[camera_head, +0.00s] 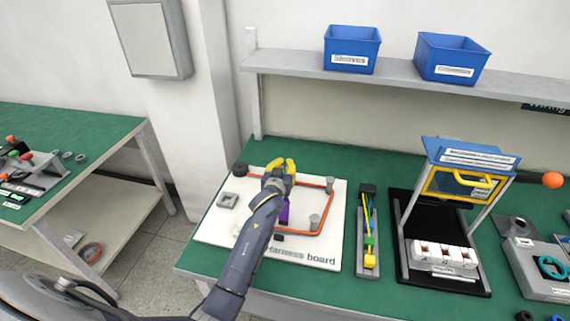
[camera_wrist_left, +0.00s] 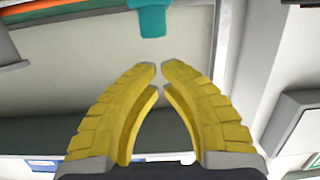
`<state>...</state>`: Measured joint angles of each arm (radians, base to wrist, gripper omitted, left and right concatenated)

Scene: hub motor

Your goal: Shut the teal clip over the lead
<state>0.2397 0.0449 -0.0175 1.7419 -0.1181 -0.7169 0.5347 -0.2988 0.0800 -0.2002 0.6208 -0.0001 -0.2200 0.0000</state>
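The harness board (camera_head: 325,255) is a white panel on the green bench. An orange lead (camera_head: 313,184) runs around grey posts on it. The teal clip (camera_wrist_left: 150,18) shows at the top of the left wrist view, just beyond my fingertips and apart from them. I cannot make the clip out in the head view, and whether it is open or shut is unclear. My left gripper (camera_head: 282,163) is over the back of the board. In the wrist view its yellow fingers (camera_wrist_left: 158,68) have their tips almost together, with nothing between them. My right gripper is not in view.
A purple piece (camera_head: 284,212) stands on the board beside my left arm. Right of the board are a narrow grey holder (camera_head: 368,225) with coloured parts and a blue-topped stand (camera_head: 472,153). A shelf (camera_head: 400,80) with blue bins is above the bench.

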